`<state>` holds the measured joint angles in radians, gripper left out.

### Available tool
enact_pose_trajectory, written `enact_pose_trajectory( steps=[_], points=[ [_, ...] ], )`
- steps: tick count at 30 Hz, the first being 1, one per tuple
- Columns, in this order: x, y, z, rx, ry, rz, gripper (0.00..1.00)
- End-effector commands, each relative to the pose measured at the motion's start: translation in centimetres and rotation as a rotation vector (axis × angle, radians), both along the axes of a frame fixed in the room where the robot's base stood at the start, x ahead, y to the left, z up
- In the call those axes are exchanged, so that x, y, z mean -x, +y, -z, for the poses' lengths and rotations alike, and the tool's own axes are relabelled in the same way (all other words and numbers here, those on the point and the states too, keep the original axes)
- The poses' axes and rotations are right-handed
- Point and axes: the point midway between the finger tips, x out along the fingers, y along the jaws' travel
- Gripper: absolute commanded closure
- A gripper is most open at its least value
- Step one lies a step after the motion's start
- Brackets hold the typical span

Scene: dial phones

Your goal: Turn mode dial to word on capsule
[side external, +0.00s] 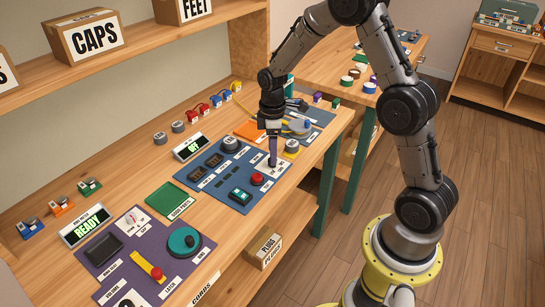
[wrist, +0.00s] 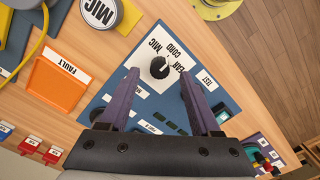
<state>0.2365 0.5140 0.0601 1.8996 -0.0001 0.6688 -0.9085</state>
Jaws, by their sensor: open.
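The mode dial (wrist: 159,67) is a small black round knob on a white plate (wrist: 153,48) lettered MIC, EAR and CORD, seen in the wrist view. Its pointer direction is too small to tell for sure. In the side external view my gripper (side external: 273,163) points down at the blue panel and hides the dial.
The blue panel (side external: 215,182) also carries black slots, a red button (side external: 257,179) and a green switch (side external: 240,195). A display (side external: 192,147) reads OFF. An orange tray (wrist: 57,84) marked FAULT lies near the capsule. A purple panel (side external: 125,240) lies at the front left.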

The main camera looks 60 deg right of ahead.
Motion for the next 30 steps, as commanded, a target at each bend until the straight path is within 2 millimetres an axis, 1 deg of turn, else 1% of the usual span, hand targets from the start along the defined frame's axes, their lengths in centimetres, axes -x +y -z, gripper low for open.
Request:
enact_pose_trajectory(
  steps=[1,3,6,10,17,18,20,21,23,24,28,30],
  points=[
    [0.1,0.0,0.8,0.000,0.003,0.000,0.36],
    [0.0,0.0,1.6,0.000,0.003,0.000,0.36],
    [0.0,0.0,2.4,0.000,0.001,0.000,0.36],
    [0.0,0.0,2.8,0.001,-0.001,0.000,0.36],
    [0.0,0.0,2.9,0.000,-0.001,0.000,0.36],
    [0.0,0.0,2.9,0.000,-0.001,0.000,0.40],
    [0.0,0.0,2.9,0.000,-0.001,0.000,0.50],
    [0.0,0.0,2.9,0.000,-0.001,0.000,0.58],
    [0.0,0.0,2.9,0.000,-0.001,0.000,0.68],
    [0.0,0.0,2.9,0.000,-0.001,0.000,0.76],
    [0.0,0.0,2.8,0.000,-0.001,0.000,0.99],
    [0.0,0.0,2.8,0.000,-0.001,0.000,1.00]
  ],
)
